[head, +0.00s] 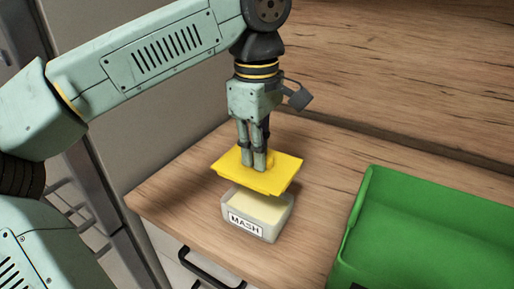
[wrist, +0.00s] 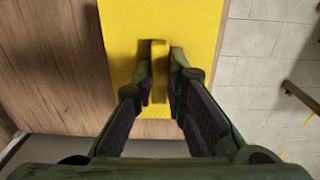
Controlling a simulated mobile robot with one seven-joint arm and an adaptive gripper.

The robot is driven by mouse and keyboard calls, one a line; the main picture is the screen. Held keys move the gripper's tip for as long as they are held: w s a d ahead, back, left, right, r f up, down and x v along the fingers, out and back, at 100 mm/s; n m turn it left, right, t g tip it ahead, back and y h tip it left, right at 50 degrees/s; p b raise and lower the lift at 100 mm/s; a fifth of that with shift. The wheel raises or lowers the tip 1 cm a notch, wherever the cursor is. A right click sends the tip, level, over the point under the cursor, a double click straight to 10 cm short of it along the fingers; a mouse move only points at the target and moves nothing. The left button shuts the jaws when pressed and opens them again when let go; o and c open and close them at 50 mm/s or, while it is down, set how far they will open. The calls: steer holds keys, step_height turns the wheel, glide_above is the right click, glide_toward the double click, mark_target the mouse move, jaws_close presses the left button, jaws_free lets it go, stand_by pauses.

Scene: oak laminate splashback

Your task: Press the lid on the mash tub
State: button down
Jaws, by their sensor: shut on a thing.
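The mash tub (head: 257,216) is a small pale container with a "MASH" label on its front and a cream-coloured filling. It stands upright on the wooden counter. The yellow lid (head: 230,165) is a flat rectangle held above the tub, with a visible gap between them at the front. My gripper (head: 256,163) is shut on the lid's raised handle from above. In the wrist view the yellow lid (wrist: 197,30) fills the middle and my fingers (wrist: 160,75) sit on both sides of its handle. The tub is hidden there beneath the lid.
A green crate (head: 352,215) stands on the counter to the right of the tub. The wooden counter (head: 177,191) is clear left of the tub. Its front edge, with a dark drawer handle (head: 207,268) below, is close to the tub. The wood splashback (head: 400,60) rises behind.

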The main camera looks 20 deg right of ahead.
steer(key=shift+r+p, duration=0.1)
steer(key=shift+p, duration=0.3)
steer(key=shift+f+b, duration=2.55)
steer(key=shift+f, duration=1.3)
steer(key=shift+f, duration=0.45)
steer(key=c, duration=1.5)
jaws_free()
steer(key=shift+c, duration=0.2)
steer(key=o, duration=0.5)
steer(key=shift+r, duration=0.1)
